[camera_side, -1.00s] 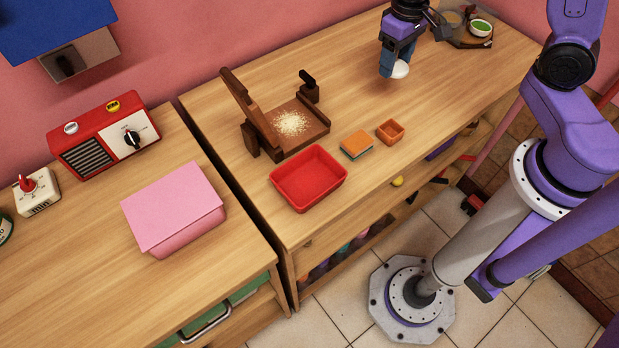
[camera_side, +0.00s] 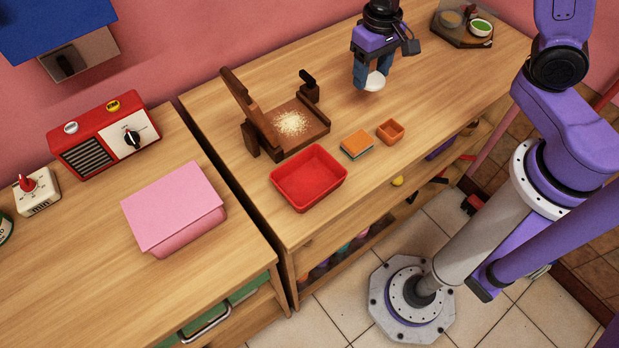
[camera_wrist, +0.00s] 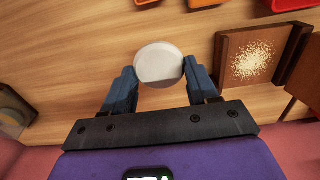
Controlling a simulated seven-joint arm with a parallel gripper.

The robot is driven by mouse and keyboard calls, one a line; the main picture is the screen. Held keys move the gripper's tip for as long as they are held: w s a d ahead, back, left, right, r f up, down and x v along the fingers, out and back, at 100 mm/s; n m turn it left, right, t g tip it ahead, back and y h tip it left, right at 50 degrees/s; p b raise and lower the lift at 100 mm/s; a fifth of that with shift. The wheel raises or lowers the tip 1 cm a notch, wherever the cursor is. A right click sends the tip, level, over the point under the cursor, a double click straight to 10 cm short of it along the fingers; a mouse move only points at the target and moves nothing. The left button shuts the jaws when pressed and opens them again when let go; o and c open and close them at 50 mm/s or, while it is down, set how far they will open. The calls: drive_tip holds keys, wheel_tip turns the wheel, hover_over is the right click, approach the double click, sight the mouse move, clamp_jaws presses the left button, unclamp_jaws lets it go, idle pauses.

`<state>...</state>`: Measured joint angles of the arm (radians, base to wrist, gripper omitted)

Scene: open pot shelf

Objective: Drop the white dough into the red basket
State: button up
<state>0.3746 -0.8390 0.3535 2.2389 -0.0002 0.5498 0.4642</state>
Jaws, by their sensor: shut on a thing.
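The white dough (camera_side: 375,81) is a pale rounded lump held between the fingers of my gripper (camera_side: 374,76), above the back right part of the wooden table. In the wrist view the dough (camera_wrist: 159,65) sits between the two blue fingers of my gripper (camera_wrist: 160,80). The red basket (camera_side: 309,178) is an empty, open rectangular tray at the table's front left edge, left of and nearer than my gripper. A corner of a red thing, likely the basket (camera_wrist: 288,4), shows at the wrist view's top right.
A wooden press with a crumb-covered base (camera_side: 291,123) stands behind the basket, its upright parts raised. A small stack of coloured squares (camera_side: 357,144) and an orange box (camera_side: 390,131) lie right of the basket. A tray with bowls (camera_side: 463,24) is at the back right.

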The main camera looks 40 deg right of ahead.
drive_tip(key=s+a, duration=0.3)
drive_tip(key=a, duration=0.9)
hover_over(315, 178)
drive_tip(key=shift+f, duration=2.95)
drive_tip(key=o, duration=1.1)
drive_tip(key=shift+r, duration=0.1)
wheel_tip(315, 178, up, 17)
drive_tip(key=shift+r, duration=0.15)
